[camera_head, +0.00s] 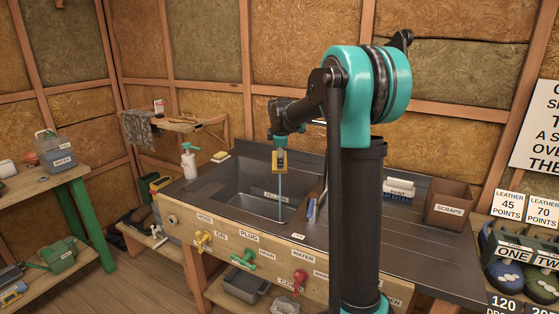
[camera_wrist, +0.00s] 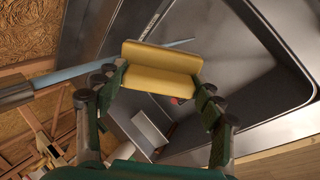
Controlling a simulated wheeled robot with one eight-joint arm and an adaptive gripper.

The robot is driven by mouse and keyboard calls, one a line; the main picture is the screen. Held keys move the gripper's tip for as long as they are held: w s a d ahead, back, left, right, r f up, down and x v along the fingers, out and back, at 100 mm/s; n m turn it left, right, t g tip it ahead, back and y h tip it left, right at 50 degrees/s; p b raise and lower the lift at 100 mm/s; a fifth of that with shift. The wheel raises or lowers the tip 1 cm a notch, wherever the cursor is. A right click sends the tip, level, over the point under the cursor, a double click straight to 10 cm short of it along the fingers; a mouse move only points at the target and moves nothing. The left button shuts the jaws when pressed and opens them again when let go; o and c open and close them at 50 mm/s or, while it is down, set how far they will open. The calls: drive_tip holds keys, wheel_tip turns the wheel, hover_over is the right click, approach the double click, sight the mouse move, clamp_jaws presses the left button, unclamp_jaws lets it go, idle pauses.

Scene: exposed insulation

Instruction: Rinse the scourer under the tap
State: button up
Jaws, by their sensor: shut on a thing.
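The yellow scourer (camera_head: 274,167) is held above the sink basin (camera_head: 235,192). In the wrist view the scourer (camera_wrist: 160,68) lies across between the fingers of my gripper (camera_wrist: 160,90). My gripper (camera_head: 280,154) is shut on it over the basin. A pale blue water stream (camera_head: 280,200) shows straight below the scourer and falls into the basin. In the wrist view the grey tap spout (camera_wrist: 15,95) is at left and the stream (camera_wrist: 65,76) runs from it towards the scourer, reappearing beyond it. I cannot tell how much water touches the scourer.
Yellow (camera_head: 204,238), green (camera_head: 243,258) and red (camera_head: 299,280) valve handles line the sink front. A soap bottle (camera_head: 188,160) and a yellow-and-white block (camera_head: 220,156) stand at the back left.

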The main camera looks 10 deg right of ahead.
drive_tip(key=s, duration=0.6)
drive_tip(key=shift+a, duration=0.4)
drive_tip(key=shift+s, duration=0.1)
idle(1.1)
drive_tip(key=s+r, duration=0.4)
drive_tip(key=s, duration=0.1)
drive_tip(key=shift+a, duration=0.35)
idle(0.5)
